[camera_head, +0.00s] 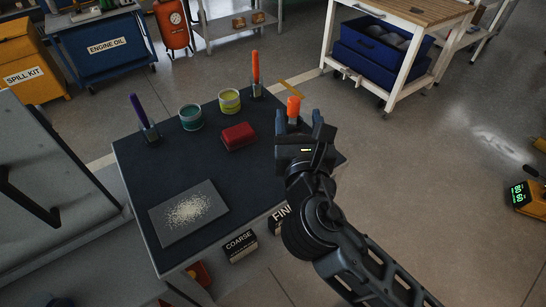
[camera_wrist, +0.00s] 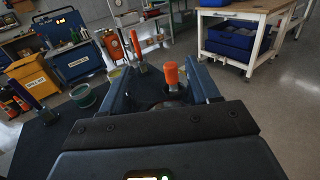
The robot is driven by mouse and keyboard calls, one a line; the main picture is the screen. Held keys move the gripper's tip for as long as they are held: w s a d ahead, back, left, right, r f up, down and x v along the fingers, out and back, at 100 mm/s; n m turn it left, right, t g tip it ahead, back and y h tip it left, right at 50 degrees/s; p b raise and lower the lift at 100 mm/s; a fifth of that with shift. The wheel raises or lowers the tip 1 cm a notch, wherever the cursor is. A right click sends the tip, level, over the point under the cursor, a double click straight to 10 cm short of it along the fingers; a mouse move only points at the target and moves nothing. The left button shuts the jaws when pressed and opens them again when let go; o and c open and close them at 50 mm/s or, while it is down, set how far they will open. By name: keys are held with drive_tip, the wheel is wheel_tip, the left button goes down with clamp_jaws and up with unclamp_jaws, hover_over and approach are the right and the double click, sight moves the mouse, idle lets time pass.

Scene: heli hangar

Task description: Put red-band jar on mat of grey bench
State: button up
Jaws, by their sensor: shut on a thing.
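My gripper (camera_head: 296,128) is at the right edge of the dark-topped bench (camera_head: 185,165). Its fingers (camera_wrist: 171,92) are shut on an orange-topped thing (camera_wrist: 171,74), upright between them; its top also shows in the head view (camera_head: 293,106). The lower part of this thing is hidden by my gripper. Two jars stand at the bench's far side, one with a teal band (camera_head: 191,117) and one with a yellow band (camera_head: 229,101). I cannot make out a jar with a red band. A flat grey slab (camera_head: 165,222) with pale grains on it lies at the near left.
A red block (camera_head: 238,136) lies mid-bench. A purple stick (camera_head: 138,110) and an orange stick (camera_head: 255,66) stand in holders. A wooden-topped bench (camera_head: 420,10) with blue bins is behind right. A grey surface (camera_head: 60,165) lies left. The floor at right is mostly clear.

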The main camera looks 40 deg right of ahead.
drive_tip(key=shift+w+f, duration=0.25)
drive_tip(key=shift+w, duration=0.15)
drive_tip(key=w+a+f, duration=0.2)
drive_tip(key=w, duration=0.1)
drive_tip(key=w+a+f+b, duration=0.1)
drive_tip(key=w+a+f, duration=0.1)
drive_tip(key=w, duration=0.1)
drive_tip(key=w+a+f+b, duration=0.1)
drive_tip(key=w+a+f, duration=0.1)
drive_tip(key=w, duration=0.1)
drive_tip(key=shift+w+f, duration=0.15)
drive_tip(key=shift+f, duration=0.2)
drive_tip(key=shift+f+b, duration=0.6)
drive_tip(key=shift+f, duration=1.35)
drive_tip(key=shift+f, duration=0.15)
drive_tip(key=o, duration=1.2)
drive_tip(key=shift+r, duration=0.2)
drive_tip(key=v, duration=1.2)
drive_tip(key=shift+f, duration=0.1)
